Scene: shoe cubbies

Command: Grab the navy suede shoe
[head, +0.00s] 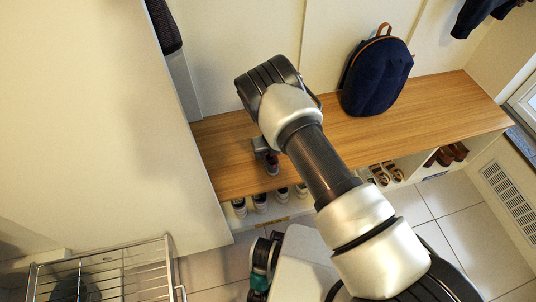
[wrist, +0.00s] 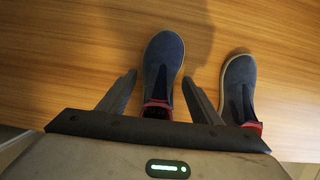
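A pair of navy suede shoes with red lining stands on the wooden bench top. In the wrist view the left navy shoe (wrist: 163,60) lies between the two fingers of my gripper (wrist: 159,77), its toe past the fingertips. The fingers are apart, with gaps to the shoe on both sides. The right navy shoe (wrist: 239,82) stands just outside the right finger. In the head view one navy shoe (head: 272,165) shows near the bench's front edge, beside my gripper (head: 266,150); the other is not clearly visible there.
The wooden bench (head: 435,108) carries a navy backpack (head: 377,77) at the back right. Cubbies below hold sneakers (head: 260,203), sandals (head: 386,174) and brown shoes (head: 446,155). A tall white panel (head: 110,120) bounds the bench's left end. A wire rack (head: 105,265) stands at lower left.

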